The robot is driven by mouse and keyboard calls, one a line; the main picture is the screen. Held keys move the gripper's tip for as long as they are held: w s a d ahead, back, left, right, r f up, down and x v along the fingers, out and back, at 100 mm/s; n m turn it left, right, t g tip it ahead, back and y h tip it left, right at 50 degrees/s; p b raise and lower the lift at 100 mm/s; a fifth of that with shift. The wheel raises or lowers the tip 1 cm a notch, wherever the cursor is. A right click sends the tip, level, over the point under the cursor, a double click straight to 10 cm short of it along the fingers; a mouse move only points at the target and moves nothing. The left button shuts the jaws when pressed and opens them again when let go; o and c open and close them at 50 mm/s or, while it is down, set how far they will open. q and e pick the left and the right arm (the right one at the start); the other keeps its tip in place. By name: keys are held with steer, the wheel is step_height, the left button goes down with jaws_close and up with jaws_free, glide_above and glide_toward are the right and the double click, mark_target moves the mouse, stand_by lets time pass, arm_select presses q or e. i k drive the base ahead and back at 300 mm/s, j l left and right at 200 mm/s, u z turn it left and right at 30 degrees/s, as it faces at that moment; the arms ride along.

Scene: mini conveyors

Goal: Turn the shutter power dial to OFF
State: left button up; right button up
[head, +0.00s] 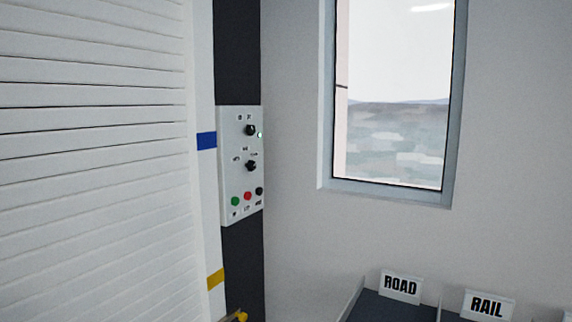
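A white control panel (228,165) is mounted on the dark post right of the shutter (95,150). Green (235,201), red (248,196) and black (259,191) buttons sit in a row below. Neither gripper can be made out.
Bins with a ROAD sign (400,286) and a RAIL sign (487,305) stand at the lower right. A window (393,130) is in the wall above. A small yellow and dark object (239,317), cut off, shows at the bottom edge. Nothing blocks the panel's front.

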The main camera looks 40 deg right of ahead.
mark_target(250, 130)
steer(key=z, duration=1.15)
